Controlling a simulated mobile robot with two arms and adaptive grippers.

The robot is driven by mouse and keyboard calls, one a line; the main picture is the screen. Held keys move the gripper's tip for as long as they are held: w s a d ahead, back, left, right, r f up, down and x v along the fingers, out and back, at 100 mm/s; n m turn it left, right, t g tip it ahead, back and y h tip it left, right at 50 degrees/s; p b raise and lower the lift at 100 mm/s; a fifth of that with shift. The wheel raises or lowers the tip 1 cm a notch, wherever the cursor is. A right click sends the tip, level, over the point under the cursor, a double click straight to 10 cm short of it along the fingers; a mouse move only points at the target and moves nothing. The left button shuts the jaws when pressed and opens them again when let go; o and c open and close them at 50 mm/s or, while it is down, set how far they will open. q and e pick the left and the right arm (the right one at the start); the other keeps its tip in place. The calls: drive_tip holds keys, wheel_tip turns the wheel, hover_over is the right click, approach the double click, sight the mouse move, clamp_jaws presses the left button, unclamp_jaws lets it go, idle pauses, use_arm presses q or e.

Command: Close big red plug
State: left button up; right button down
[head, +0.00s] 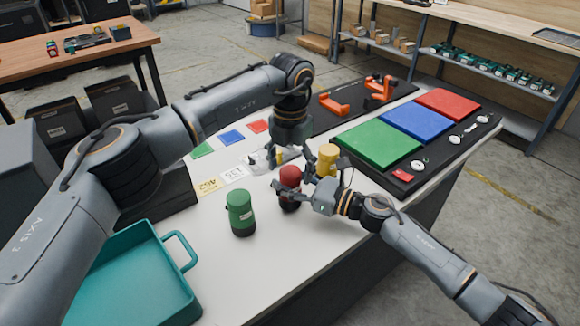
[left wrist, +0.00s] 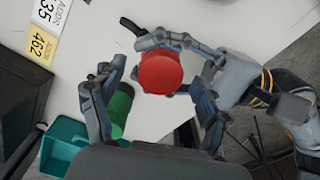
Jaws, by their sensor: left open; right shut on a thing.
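The big red plug (head: 290,175), a red cylinder with a dark base, stands on the white table in the head view. My right gripper (head: 299,188) is shut on it from the right. My left gripper (head: 278,157) is open just behind the plug, pointing down. In the left wrist view the round red top of the plug (left wrist: 160,72) lies between and ahead of the left fingers (left wrist: 155,90), apart from them as far as I can tell. The right gripper (left wrist: 180,45) reaches in there from the right. The plug's lower part is mostly hidden.
A green cylinder (head: 241,212) stands front left of the plug, and a yellow one (head: 327,160) stands behind right, close to the grippers. A teal tote (head: 140,275) is at front left. Red, blue and green pads (head: 415,122) lie at back right.

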use_arm(q)
drive_tip(key=shift+r, duration=0.1)
use_arm(e)
drive_tip(key=shift+f, duration=0.1)
use_arm(q)
wheel_tip(320, 180, up, 12)
idle(0.4)
use_arm(e)
drive_tip(key=c, duration=0.6)
unclamp_jaws()
drive_tip(key=shift+d, duration=0.1)
drive_tip(key=v, duration=1.2)
